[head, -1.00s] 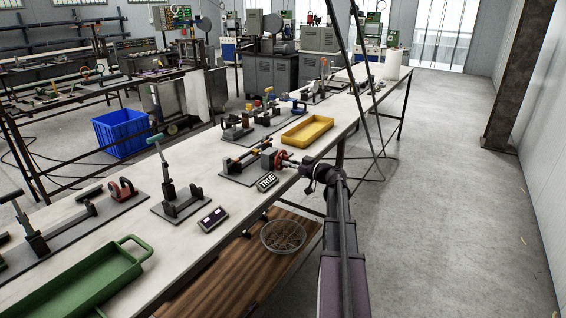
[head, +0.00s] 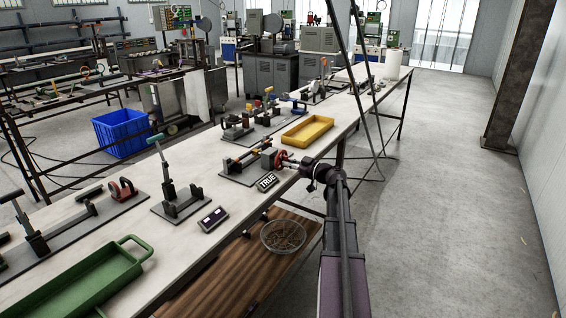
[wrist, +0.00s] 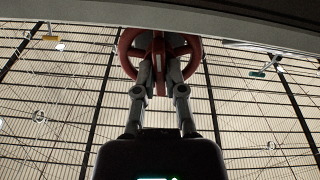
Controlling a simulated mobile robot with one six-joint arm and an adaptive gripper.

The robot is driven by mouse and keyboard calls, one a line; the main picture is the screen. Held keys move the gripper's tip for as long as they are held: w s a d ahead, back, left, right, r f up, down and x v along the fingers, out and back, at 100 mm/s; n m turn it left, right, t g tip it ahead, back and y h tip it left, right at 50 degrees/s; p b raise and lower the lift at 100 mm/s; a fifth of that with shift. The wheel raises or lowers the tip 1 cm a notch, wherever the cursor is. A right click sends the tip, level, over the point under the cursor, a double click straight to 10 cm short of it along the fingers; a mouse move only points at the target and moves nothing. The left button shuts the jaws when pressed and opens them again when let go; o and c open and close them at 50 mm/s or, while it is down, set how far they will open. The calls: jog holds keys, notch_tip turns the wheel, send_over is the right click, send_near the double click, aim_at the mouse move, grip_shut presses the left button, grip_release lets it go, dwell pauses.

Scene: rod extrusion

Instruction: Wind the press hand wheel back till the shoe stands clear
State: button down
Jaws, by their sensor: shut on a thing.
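The press (head: 267,158) sits on a dark base plate at the front edge of the long white bench in the head view. Its red hand wheel (head: 281,160) faces my arm. My gripper (head: 293,165) reaches the wheel from the right. In the wrist view the red wheel (wrist: 127,54) fills the top middle, and my gripper (wrist: 158,72) is shut on it near the centre, with a red part between the fingers. The shoe is too small to tell from the other press parts in the head view.
A block marked TRUE (head: 267,182) stands just in front of the press. A yellow tray (head: 307,131) lies behind it, and a green tray (head: 75,285) lies at the near left. A wire basket (head: 283,236) sits on the lower shelf. The floor at right is clear.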

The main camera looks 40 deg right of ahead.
jog(key=shift+n, duration=1)
jog(key=shift+n, duration=0.3)
jog(key=shift+n, duration=0.7)
jog(key=shift+n, duration=1)
jog(key=shift+n, duration=1)
